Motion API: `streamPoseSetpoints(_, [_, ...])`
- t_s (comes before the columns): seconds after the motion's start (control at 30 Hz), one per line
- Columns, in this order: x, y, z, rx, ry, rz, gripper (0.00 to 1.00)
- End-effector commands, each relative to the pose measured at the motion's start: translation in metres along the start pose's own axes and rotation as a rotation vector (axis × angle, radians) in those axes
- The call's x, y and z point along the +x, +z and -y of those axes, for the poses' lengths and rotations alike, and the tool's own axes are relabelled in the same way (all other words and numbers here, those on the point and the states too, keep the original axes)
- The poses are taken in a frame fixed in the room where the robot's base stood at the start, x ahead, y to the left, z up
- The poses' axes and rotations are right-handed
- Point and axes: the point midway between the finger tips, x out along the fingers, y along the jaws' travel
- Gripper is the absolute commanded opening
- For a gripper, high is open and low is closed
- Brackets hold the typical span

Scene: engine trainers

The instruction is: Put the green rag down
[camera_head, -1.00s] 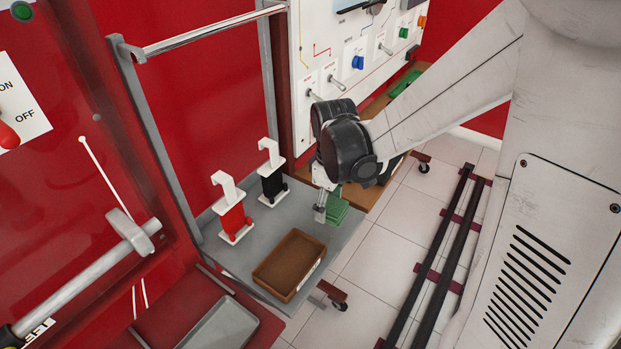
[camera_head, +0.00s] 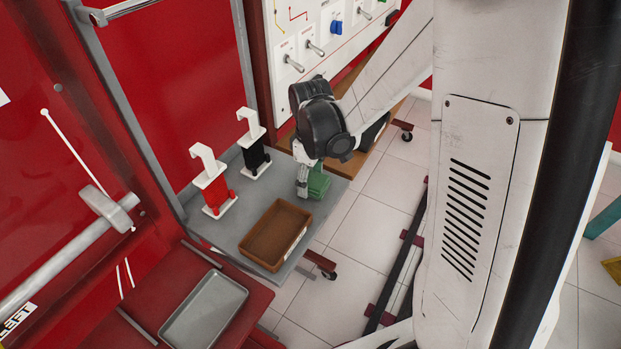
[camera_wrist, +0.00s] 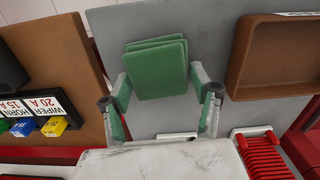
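The green rag (camera_head: 319,184), a folded stack, is at my gripper (camera_head: 304,188) over the right edge of the grey shelf. In the wrist view the rag (camera_wrist: 160,72) sits between the two fingers of my gripper (camera_wrist: 162,85), which meet its left and right sides. The gripper appears shut on it. The grey shelf (camera_wrist: 110,30) shows behind the rag. I cannot tell whether the rag touches the shelf. My gripper body hides part of the rag's surroundings in the head view.
A brown tray (camera_head: 246,252) stands in front of the rag on the grey shelf (camera_head: 225,228). Red (camera_head: 215,195) and black (camera_head: 254,158) tools in white holders stand to the left. A wooden board with fuses (camera_wrist: 85,75) lies alongside. Bare shelf shows between tools and rag.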

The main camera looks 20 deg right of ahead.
Motion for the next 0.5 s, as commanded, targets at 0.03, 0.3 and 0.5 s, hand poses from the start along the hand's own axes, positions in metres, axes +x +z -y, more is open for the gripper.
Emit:
streamPoseSetpoints(0.03, [-0.0002, 0.0, 0.0, 0.0, 0.0, 0.0, 0.67])
streamPoseSetpoints(0.3, [-0.0002, 0.0, 0.0, 0.0, 0.0, 0.0, 0.73])
streamPoseSetpoints(0.5, [-0.0045, 0.0001, 0.0001, 0.0, 0.0, 0.0, 0.73])
